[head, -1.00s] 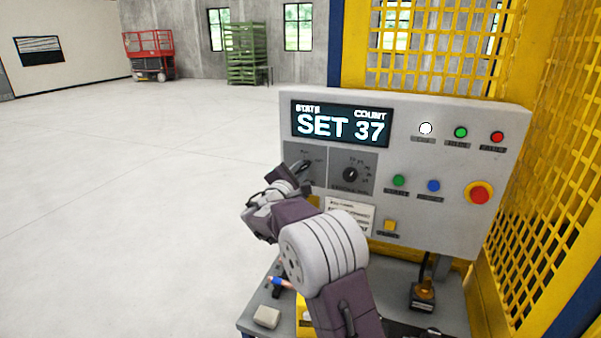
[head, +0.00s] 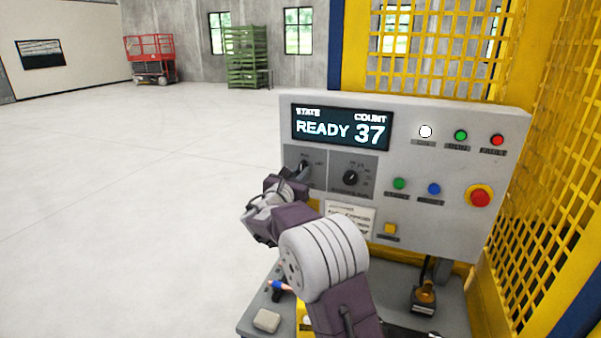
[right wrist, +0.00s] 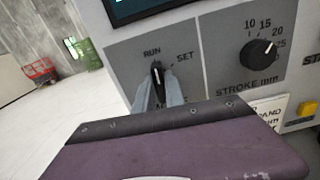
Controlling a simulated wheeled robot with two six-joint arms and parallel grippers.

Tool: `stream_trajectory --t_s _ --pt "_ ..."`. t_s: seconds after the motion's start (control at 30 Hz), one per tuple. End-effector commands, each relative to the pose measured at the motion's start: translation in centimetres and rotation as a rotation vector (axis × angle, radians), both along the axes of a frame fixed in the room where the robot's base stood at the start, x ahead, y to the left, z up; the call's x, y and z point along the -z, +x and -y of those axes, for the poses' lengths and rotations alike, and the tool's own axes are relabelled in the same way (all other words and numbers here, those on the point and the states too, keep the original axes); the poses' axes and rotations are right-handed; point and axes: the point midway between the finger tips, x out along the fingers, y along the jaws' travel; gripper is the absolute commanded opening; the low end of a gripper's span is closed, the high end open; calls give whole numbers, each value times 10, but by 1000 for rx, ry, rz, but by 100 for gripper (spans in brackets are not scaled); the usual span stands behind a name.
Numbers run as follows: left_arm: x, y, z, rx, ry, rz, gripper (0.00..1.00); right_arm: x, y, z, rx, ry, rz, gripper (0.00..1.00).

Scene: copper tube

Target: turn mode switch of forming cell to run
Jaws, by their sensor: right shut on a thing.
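The mode switch (head: 304,168) is a dark knob on a grey plate at the left of the control panel. In the right wrist view the knob (right wrist: 157,74) has its white pointer upright, toward the RUN mark, with SET to its right. My right gripper (head: 299,178) reaches the knob from below left. In the right wrist view its two fingers (right wrist: 158,92) are shut on the knob, one on each side. The display (head: 342,128) reads STATE READY, COUNT 37. The lower mode label is partly hidden by my gripper. My left gripper is not in view.
The stroke dial (head: 351,178) is close to the right of the mode switch. Green (head: 399,183) and blue (head: 434,188) buttons and a red emergency stop (head: 480,197) lie farther right. A yellow mesh guard (head: 560,180) stands at the right. The floor at left is clear.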

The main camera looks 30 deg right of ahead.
Motion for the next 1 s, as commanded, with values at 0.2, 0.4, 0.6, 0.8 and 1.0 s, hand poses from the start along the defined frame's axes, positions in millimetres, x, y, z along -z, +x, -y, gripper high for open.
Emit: stream_trajectory --t_s 0.2,0.4,0.6,0.8,1.0 --pt "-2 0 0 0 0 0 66 0 0 0 0 -40 -46 0" --pt "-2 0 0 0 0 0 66 0 0 0 0 -52 -61 0" --pt "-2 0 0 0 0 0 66 0 0 0 0 -53 -62 0" --pt "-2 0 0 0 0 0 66 0 0 0 0 -53 -62 31" --pt "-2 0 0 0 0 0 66 0 0 0 0 -52 -61 36"
